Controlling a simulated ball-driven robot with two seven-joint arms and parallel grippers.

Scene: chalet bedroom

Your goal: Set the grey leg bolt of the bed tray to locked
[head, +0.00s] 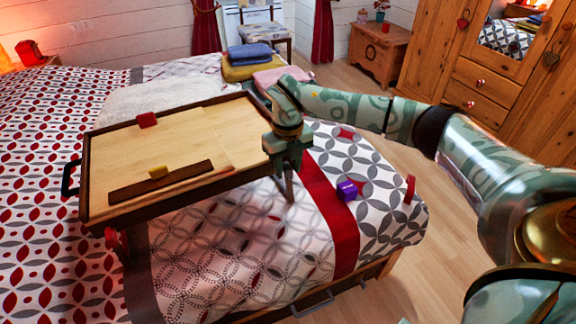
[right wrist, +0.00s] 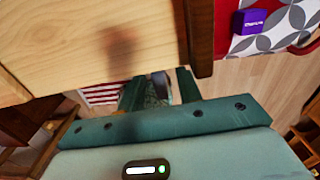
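The bed tray (head: 190,140), with a pale wooden top and dark rim, stands on the bed. Its top also shows close up in the right wrist view (right wrist: 90,40). I cannot tell what that patch is. I cannot make out the grey leg bolt or its setting. My left gripper is out of view.
On the tray lie a dark strip (head: 135,188), a yellow block (head: 158,171) and a red piece (head: 147,120). A purple box (head: 347,190) lies on the bed right of my gripper. Folded cloths (head: 250,62) lie behind. Wooden floor is clear at right.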

